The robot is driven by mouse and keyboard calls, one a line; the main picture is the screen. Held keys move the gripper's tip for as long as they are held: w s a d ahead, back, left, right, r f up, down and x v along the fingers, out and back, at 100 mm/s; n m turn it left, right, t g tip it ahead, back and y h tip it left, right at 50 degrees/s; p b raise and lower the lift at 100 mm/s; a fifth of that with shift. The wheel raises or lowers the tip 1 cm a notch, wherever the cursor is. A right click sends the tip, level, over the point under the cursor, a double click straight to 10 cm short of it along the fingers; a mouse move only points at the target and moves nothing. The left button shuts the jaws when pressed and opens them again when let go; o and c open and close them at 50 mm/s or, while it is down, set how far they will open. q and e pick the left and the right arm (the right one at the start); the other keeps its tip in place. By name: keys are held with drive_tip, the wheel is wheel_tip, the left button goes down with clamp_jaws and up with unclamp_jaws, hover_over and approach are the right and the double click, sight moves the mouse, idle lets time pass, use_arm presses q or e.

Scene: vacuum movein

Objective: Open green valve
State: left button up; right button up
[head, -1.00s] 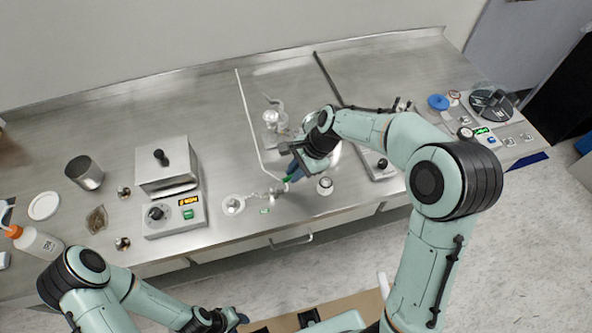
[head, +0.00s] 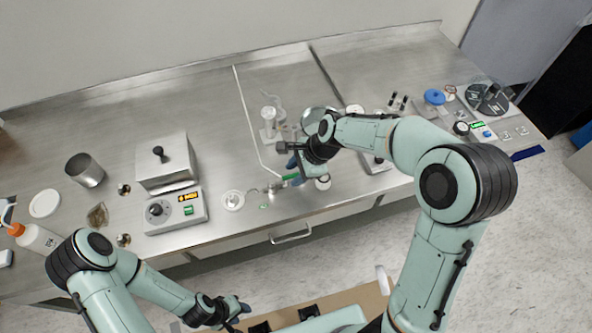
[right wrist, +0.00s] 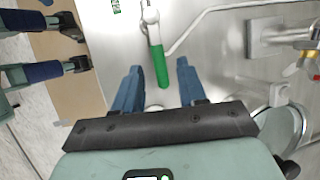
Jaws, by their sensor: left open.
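The green valve handle (head: 291,177) sits at the end of small metal fittings on the bench, in front of the glass apparatus. In the right wrist view the green handle (right wrist: 161,66) points toward me, its lower end in the gap between my right fingers. My right gripper (right wrist: 158,82) is open, and bare space shows on both sides of the handle. In the head view my right gripper (head: 293,165) is just behind the handle and partly hidden by its own wrist. My left gripper (head: 239,313) is open and empty, low in front of the bench.
A hot plate box (head: 164,163) with a control unit (head: 174,212) stands left of the valve. A steel beaker (head: 85,170) and bottle (head: 38,238) are further left. Glassware (head: 269,118) stands behind the valve. A thin white tube (head: 247,115) runs along the bench. The bench's back left is clear.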

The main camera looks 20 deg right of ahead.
use_arm(q)
drive_tip(key=shift+w+r+p, duration=0.65)
drive_tip(key=shift+w+r, duration=0.15)
drive_tip(key=shift+r, duration=0.1)
use_arm(e)
drive_tip(key=v, duration=1.3)
drive_tip(key=shift+r, duration=0.2)
drive_tip(key=shift+s+d, duration=0.1)
